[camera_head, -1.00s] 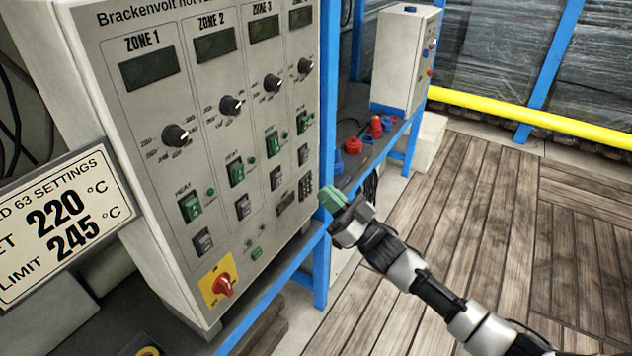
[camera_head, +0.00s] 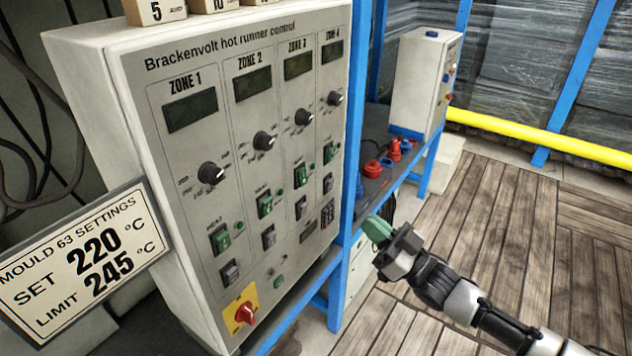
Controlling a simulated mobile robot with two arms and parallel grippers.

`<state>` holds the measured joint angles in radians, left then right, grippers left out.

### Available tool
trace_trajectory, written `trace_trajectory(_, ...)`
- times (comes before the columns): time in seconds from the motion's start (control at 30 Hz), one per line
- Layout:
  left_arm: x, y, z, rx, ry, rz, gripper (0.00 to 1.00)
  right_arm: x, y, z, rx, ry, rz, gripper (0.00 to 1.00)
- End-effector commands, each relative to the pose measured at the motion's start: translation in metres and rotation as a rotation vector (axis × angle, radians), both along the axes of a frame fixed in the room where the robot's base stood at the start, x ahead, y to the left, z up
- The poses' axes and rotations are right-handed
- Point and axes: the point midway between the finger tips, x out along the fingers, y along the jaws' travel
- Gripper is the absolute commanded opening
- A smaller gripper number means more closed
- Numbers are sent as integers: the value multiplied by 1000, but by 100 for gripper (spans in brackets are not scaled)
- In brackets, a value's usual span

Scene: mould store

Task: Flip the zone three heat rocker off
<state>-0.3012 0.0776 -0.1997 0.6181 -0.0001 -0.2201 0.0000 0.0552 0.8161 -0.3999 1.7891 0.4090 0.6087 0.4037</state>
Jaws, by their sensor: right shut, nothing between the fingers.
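The Brackenvolt hot runner control panel (camera_head: 215,125) faces me with columns for zones 1 to 4. In the zone 3 column are a dark display (camera_head: 298,65), a black knob (camera_head: 303,117), a green heat rocker (camera_head: 300,175) and a dark rocker (camera_head: 302,207) below it. Which way the zone 3 heat rocker is tipped is too small to tell. My right gripper (camera_head: 377,230), with green fingertips, is shut and empty. In the picture it is right of the panel's lower right edge, apart from the rockers. My left gripper is not in view.
A red rotary switch (camera_head: 245,313) on a yellow plate sits at the panel's lower left. A sign (camera_head: 85,262) reads set 220 °C, limit 245 °C. A blue frame post (camera_head: 354,130) stands right of the panel. A smaller grey box (camera_head: 420,80) stands behind, past red and blue fittings.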

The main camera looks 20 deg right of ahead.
Motion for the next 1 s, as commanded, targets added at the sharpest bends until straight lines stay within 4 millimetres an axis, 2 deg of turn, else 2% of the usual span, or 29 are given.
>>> trace_trajectory(0.17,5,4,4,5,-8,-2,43,-6,-2,4,-10,16,3,0)
trace_trajectory(0.53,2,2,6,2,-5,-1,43,1,3,9,-7,12,2,0)
trace_trajectory(0.67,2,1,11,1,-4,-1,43,15,14,20,-7,10,3,0)
trace_trajectory(1.0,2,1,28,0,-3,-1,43,66,54,53,-7,11,3,0)
